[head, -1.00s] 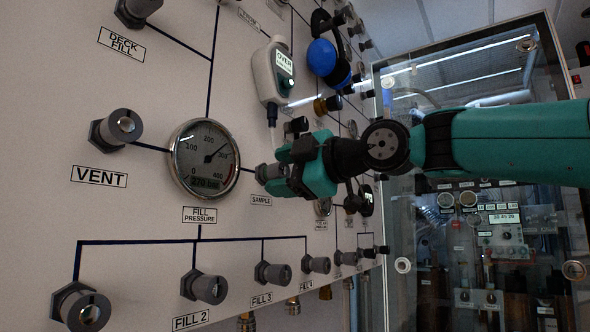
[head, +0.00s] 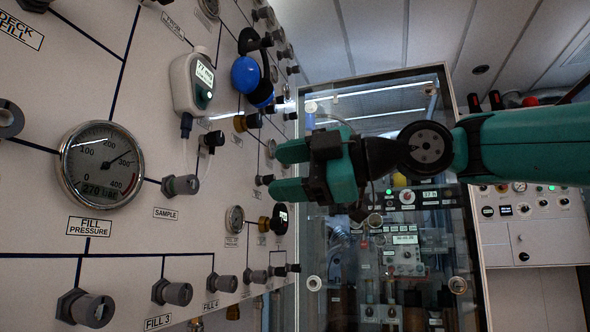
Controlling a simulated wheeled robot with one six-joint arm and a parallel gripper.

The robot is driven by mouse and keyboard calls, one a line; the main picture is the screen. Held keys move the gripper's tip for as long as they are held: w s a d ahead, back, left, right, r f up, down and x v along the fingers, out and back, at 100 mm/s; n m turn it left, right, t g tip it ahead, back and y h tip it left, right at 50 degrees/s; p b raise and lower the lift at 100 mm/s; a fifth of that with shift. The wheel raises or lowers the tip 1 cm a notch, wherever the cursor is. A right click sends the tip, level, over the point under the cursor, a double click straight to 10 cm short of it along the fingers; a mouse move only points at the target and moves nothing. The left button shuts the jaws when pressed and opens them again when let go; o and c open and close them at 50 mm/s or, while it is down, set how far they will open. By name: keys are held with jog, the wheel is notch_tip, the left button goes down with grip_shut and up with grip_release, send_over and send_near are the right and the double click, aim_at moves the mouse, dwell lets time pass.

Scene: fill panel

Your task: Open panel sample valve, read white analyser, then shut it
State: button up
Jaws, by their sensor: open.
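The sample valve (head: 181,185) is a grey knob on the white panel, just above the SAMPLE label (head: 166,214). Whether it is open or shut cannot be told from its look. The white analyser (head: 187,108) hangs on the panel above it, with a clear tube running down towards the valve. Its small screen (head: 205,74) is lit with text too small to read surely. My gripper (head: 278,171) is open and empty, to the right of the sample valve and apart from it. Its two green fingers point left towards the panel.
The fill pressure gauge (head: 102,165) is left of the valve, with several fill knobs below. Blue ear defenders (head: 247,75) hang right of the analyser. A small gauge (head: 235,218) sits lower right. A glass-fronted cabinet (head: 470,285) stands behind my arm.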

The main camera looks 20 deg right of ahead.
jog(key=shift+s+d, duration=0.35)
jog(key=shift+d, duration=0.05)
dwell(1.5)
jog(key=s+a+f+m+g+h, duration=0.15)
jog(key=f+m, duration=0.35)
jog(key=f, duration=0.6)
jog(key=s+a+f+m+g+h, duration=0.1)
jog(key=a+f+m+g+h, duration=0.3)
jog(key=f, duration=0.8)
jog(key=s+d+f+m+g+h, duration=0.2)
jog(key=s+d+f+m+g, duration=0.15)
jog(key=s+f, duration=0.45)
jog(key=s+d+f+m+g+h, duration=0.2)
jog(key=s+f+m, duration=0.2)
jog(key=s+f, duration=0.4)
notch_tip(320, 180, up, 26)
jog(key=w+p, duration=0.1)
jog(key=p, duration=2.6)
jog(key=shift+w+d+r+p, duration=0.25)
jog(key=shift+p, duration=0.15)
